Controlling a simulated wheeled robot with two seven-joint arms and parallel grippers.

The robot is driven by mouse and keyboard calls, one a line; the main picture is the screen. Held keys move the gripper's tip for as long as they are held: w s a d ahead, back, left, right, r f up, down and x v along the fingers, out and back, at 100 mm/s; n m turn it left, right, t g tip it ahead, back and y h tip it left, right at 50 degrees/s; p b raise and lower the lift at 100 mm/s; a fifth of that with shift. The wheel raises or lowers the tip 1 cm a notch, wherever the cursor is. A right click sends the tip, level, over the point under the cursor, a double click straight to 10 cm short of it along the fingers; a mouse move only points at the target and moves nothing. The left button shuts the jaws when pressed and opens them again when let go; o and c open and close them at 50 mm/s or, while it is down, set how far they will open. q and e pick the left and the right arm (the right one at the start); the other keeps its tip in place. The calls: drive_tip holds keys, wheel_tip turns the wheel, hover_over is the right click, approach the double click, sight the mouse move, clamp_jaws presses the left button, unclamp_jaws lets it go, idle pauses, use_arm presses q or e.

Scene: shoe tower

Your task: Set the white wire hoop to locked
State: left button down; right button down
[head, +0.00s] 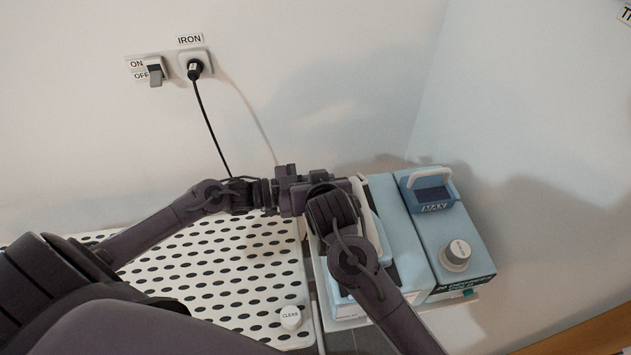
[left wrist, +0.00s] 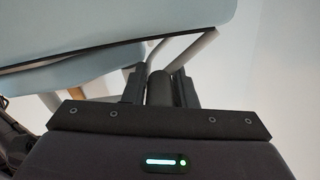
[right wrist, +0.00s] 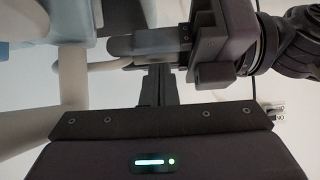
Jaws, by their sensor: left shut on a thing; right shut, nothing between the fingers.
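The white wire hoop shows as pale grey bars in the left wrist view (left wrist: 196,50), beside the light blue steam station (head: 393,207). My left gripper (head: 292,190) is shut on a rounded bar of it at the station's left end; a grey rounded bar also shows between its fingers in the right wrist view (right wrist: 148,43). In the head view my arms hide most of the hoop. My right gripper (right wrist: 154,88) is shut and empty, its tips close under that bar; whether they touch it I cannot tell. No lock marking is visible.
A perforated white ironing board (head: 215,265) lies to the left. A blue tank (head: 425,192) with a pale handle and a grey knob (head: 457,252) are on the station's right. A black plug with a cord (head: 195,68) and a switch (head: 155,72) are on the wall.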

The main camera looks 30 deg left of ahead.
use_arm(q)
drive_tip(key=shift+s+d+f, duration=0.3)
drive_tip(key=shift+s+f, duration=0.05)
drive_tip(key=shift+f, duration=0.15)
use_arm(e)
drive_tip(key=shift+s+d+f, duration=0.15)
drive_tip(key=shift+f, duration=0.55)
use_arm(q)
drive_tip(key=c, duration=1.5)
unclamp_jaws()
drive_tip(key=shift+o, duration=1)
drive_tip(key=shift+s+r, duration=0.1)
drive_tip(key=shift+r, duration=0.05)
drive_tip(key=shift+o, duration=0.2)
drive_tip(key=shift+r, duration=0.1)
use_arm(e)
drive_tip(key=shift+s, duration=0.15)
use_arm(q)
drive_tip(key=shift+a+r, duration=0.1)
drive_tip(key=shift+a, duration=0.05)
use_arm(e)
drive_tip(key=shift+r, duration=0.1)
